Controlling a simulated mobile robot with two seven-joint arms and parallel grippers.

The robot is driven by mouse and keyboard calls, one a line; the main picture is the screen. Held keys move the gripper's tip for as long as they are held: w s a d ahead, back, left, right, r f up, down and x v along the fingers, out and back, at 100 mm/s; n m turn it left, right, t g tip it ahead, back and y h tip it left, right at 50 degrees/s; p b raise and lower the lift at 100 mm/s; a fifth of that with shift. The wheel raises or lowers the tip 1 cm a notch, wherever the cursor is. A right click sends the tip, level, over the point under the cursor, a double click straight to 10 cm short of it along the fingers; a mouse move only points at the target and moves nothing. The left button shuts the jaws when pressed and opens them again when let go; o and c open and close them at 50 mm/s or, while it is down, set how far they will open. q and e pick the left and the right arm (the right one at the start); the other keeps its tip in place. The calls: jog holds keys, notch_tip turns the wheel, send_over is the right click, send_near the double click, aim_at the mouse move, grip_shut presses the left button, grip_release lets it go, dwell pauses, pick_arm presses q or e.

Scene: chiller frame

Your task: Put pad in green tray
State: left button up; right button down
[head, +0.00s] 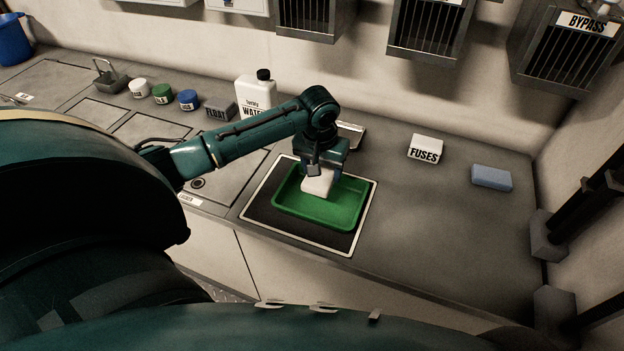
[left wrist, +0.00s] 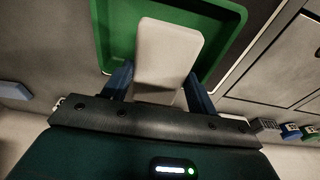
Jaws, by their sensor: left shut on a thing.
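The white pad (head: 318,184) is in my left gripper (head: 322,172), which is shut on it over the green tray. In the left wrist view the pad (left wrist: 165,52) sticks out from between the blue fingers (left wrist: 158,85), with the tray behind it. The green tray (head: 335,210) lies on a black mat with a pale border on the counter. I cannot tell whether the pad touches the tray floor. My right gripper is not in view.
The black mat (head: 262,212) lies near the counter's front edge. A white FUSES box (head: 425,148) and a blue block (head: 491,178) stand to the right. A white water jug (head: 254,95), a grey FLOAT block (head: 219,109) and small jars (head: 162,93) stand at the back left.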

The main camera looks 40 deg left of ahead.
pick_arm(q)
send_over(321, 200)
jog(key=f, duration=0.4)
jog(key=shift+s+d+f, duration=0.1)
jog(key=shift+s+d, duration=0.05)
jog(key=shift+s, duration=0.15)
notch_tip(321, 200, down, 4)
jog(key=shift+f+b, duration=0.1)
jog(key=shift+b, duration=0.45)
jog(key=o, duration=0.9)
jog(key=shift+o, duration=0.2)
